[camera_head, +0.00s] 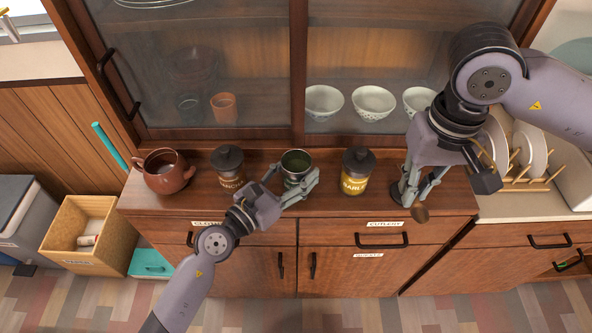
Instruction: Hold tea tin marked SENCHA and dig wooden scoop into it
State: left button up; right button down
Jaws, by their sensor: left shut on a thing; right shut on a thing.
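An open tin (297,159) with green contents stands on the wooden cabinet top, in the middle. Its label is hidden from this view, so I cannot read a mark on it. My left gripper (292,191) is shut around the tin from the front. My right gripper (408,194) is shut on the wooden scoop, right of the yellow-labelled tin. The scoop's brown round end (420,214) shows below the fingers, near the cabinet's front edge; its handle is mostly hidden. The scoop is well apart from the open tin.
A dark-lidded tin (229,163) stands left of the open tin, and a yellow-labelled tin (355,180) stands between it and my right gripper. Glass doors with bowls (324,103) rise behind. A plate rack (530,184) is at the right.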

dwell(0.4)
jog(key=w+a+n+t+y, duration=0.25)
jog(key=w+a+n, duration=0.4)
jog(key=a, duration=0.35)
notch_tip(320, 180, up, 4)
jog(key=n+y, duration=0.5)
send_over(284, 158)
jog(key=d, duration=0.2)
jog(key=shift+t+h, duration=0.25)
jog(key=shift+t, duration=0.1)
jog(key=shift+s+a+f, duration=0.1)
jog(key=shift+a+f, duration=0.05)
jog(key=shift+f, duration=2.25)
jog(key=shift+a+f, duration=0.1)
jog(key=shift+f, duration=2.5)
pick_arm(q)
jog(key=shift+s+d, duration=0.1)
pick_arm(e)
jog(key=shift+s+d+f, duration=0.1)
jog(key=shift+f, duration=0.15)
jog(key=shift+r, duration=0.1)
notch_tip(284, 158, up, 6)
jog(key=shift+r, duration=0.15)
